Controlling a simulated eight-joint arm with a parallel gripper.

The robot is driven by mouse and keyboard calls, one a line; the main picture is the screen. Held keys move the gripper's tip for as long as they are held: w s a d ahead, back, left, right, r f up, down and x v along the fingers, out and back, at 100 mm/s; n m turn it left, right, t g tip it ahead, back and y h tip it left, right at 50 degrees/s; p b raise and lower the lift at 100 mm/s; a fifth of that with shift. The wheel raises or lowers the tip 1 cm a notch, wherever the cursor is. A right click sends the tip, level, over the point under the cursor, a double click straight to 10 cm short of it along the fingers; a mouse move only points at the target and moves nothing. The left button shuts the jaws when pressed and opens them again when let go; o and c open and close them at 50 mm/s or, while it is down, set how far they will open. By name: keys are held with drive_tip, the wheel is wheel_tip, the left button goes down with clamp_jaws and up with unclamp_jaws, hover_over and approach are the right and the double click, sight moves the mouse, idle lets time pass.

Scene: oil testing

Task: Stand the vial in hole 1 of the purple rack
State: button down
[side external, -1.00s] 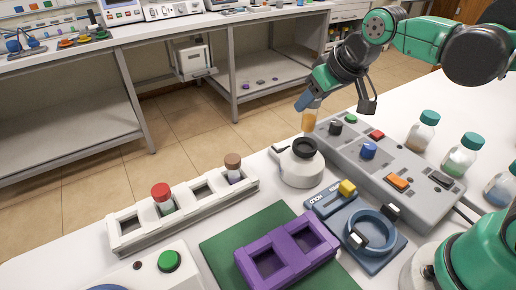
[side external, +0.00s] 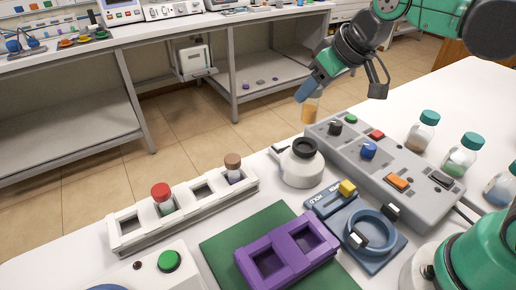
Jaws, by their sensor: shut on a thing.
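The vial (side external: 310,112) holds amber liquid and hangs below my gripper (side external: 309,92), just above and behind the white round device with the black ring. My gripper is shut on the vial near its top; the fingertips hide that part. The purple rack (side external: 287,251) lies on a green mat (side external: 222,244) at the front centre. Two rectangular holes show in the rack and both look empty. I cannot read any hole numbers on it. The vial is well behind the rack and apart from it.
A white rack (side external: 127,237) at left holds a red-capped vial (side external: 162,197) and a brown-capped vial (side external: 234,169). The white device (side external: 302,170), grey button panel (side external: 386,170) and blue ring fixture (side external: 371,241) stand close together. Several green-capped bottles (side external: 422,131) stand at right.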

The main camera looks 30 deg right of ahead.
drive_tip(key=s+a+r+n+g+y, duration=0.2)
drive_tip(key=s+a+r+n+y, duration=0.1)
drive_tip(key=s+a+n, duration=0.25)
wheel_tip(320, 180, up, 3)
drive_tip(key=n+g+y, duration=0.2)
drive_tip(key=n+g, duration=0.1)
drive_tip(key=n, duration=0.5)
hover_over(292, 242)
drive_tip(key=d, duration=0.3)
drive_tip(key=f, duration=1.8)
drive_tip(key=shift+s+a+f, duration=0.2)
drive_tip(key=shift+s+f, duration=0.1)
drive_tip(key=shift+f, duration=0.1)
drive_tip(key=shift+f, duration=0.15)
drive_tip(key=shift+c, duration=2.2)
unclamp_jaws()
drive_tip(key=shift+r, duration=0.2)
